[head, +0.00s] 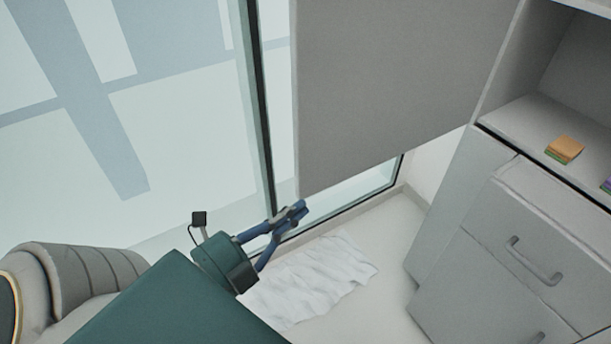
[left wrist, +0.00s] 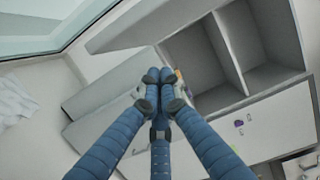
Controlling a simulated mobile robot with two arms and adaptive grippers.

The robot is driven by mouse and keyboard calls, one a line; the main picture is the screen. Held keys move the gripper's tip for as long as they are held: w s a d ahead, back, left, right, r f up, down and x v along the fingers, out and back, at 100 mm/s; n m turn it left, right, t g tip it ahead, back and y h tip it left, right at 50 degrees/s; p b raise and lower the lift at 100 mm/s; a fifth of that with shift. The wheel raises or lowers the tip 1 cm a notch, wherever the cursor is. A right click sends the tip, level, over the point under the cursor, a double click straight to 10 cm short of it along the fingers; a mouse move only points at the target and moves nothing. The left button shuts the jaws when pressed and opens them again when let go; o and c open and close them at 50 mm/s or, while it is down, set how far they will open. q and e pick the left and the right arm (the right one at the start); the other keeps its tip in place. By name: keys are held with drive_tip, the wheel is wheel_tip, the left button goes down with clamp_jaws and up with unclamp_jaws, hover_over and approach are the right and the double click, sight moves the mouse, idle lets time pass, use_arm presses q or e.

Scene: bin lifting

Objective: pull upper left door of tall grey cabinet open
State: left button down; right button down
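The tall grey cabinet (head: 480,250) stands at the right in the head view. Its upper left door (head: 390,75) is a plain grey panel swung wide out from the open shelf compartment. My right gripper is out of view.
The shelf holds orange sticky notes (head: 565,149) and a purple item (head: 606,186). Drawers with a bar handle (head: 534,262) are below. A glass wall (head: 180,110) runs behind my left arm. A crumpled white cloth (head: 315,278) lies on the floor. A grey padded seat (head: 80,275) is at lower left.

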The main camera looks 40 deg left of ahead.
sight(309, 180)
use_arm(q)
drive_tip(key=w+p, duration=0.1)
drive_tip(key=w, duration=0.1)
drive_tip(key=w+a+p, duration=0.1)
drive_tip(key=w, duration=0.2)
drive_tip(key=w+a+p, duration=0.1)
drive_tip(key=w, duration=0.2)
drive_tip(key=shift+w+a, duration=0.2)
drive_tip(key=shift+a, duration=0.05)
